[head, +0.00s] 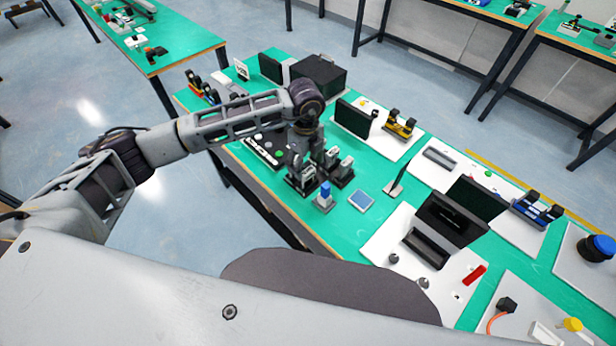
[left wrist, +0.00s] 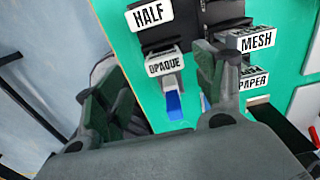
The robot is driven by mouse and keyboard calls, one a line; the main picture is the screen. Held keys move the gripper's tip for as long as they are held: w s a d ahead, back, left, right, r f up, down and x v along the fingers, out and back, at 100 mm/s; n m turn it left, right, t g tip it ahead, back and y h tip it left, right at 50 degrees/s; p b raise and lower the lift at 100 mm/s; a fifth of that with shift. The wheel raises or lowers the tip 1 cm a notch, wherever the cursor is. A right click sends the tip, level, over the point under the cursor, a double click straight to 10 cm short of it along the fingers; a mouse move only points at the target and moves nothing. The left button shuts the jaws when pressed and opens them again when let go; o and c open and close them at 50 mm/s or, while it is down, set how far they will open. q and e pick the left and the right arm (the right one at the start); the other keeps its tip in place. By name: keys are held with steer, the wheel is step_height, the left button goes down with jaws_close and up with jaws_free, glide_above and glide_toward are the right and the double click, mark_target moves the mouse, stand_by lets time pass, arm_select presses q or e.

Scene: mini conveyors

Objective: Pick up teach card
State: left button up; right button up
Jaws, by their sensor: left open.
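My left gripper (head: 299,150) hangs over the green table, above a cluster of small dark holders. It is open; in the left wrist view its two fingers (left wrist: 163,82) stand apart with nothing seen gripped. Between and beyond them are white labels reading OPAQUE (left wrist: 166,64), HALF (left wrist: 150,13), MESH (left wrist: 257,40) and PAPER (left wrist: 252,80). A blue upright piece (head: 325,190) on a grey base stands at the front of the cluster. A flat blue square (head: 362,201) lies to its right. I cannot tell which piece is the teach card. My right gripper is not in view.
A black box (head: 320,76) stands at the back. A white panel (head: 418,250) with a dark unit and a red piece (head: 474,275) lies to the right. A small upright plate (head: 396,183) stands near the cluster. Some green tabletop around the blue square is clear.

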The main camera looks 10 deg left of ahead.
mark_target(308, 171)
arm_select(q)
steer(key=shift+f, duration=0.1)
steer(key=shift+w+d+f+p, duration=0.15)
steer(key=shift+f+p, duration=0.2)
steer(key=shift+f, duration=0.9)
steer(key=shift+w+d+f+p, duration=0.1)
steer(key=shift+f+p, duration=0.2)
steer(key=shift+f, duration=0.95)
steer(key=shift+c, duration=0.4)
steer(key=c, duration=1)
